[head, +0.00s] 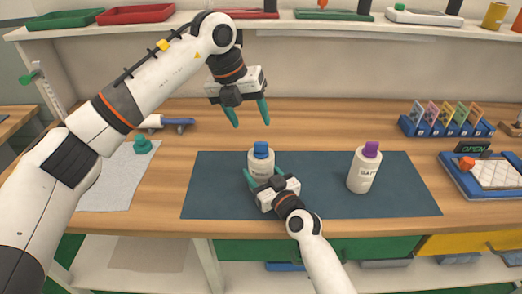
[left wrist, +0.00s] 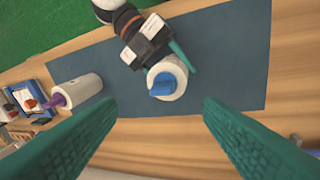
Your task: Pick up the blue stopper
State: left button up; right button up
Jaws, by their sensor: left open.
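The blue stopper (head: 261,150) sits in the mouth of a white bottle (head: 260,165), which stands upright on the dark blue mat (head: 215,190). My left gripper (head: 250,114) is open and empty above and behind the bottle, pointing down. In the left wrist view the stopper (left wrist: 163,85) shows beyond the gap between my left fingers (left wrist: 160,112), well apart from them. My right gripper (head: 264,178) reaches in from the front, with its fingers around the sides of the bottle. It looks shut on the bottle, and partly hides its lower front.
A second white bottle (head: 360,174) with a purple stopper (head: 371,149) stands to the right on the mat. A blue rack (head: 445,122) and a tray (head: 490,174) are further right. A teal stopper-like piece (head: 143,145) lies on a pale cloth at left. A shelf (head: 310,28) spans the back.

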aim_at(260, 143)
pick_arm(q)
jog(key=s+d+m+t+y, duration=0.1)
jog(key=d+m+t+y, duration=0.1)
jog(key=m, duration=1.5)
jog(key=s+d+m+t+y, duration=0.1)
jog(key=s+m, duration=0.1)
jog(key=m, duration=1.4)
jog(key=x, duration=0.5)
jog(key=shift+w+f, duration=0.25)
jog(key=shift+w, duration=0.15)
jog(key=shift+a+x, duration=0.15)
jog(key=shift+x, duration=1.15)
jog(key=shift+a+x, duration=0.15)
jog(key=shift+x, duration=1.1)
jog(key=shift+f, duration=0.2)
jog(key=c, duration=1.1)
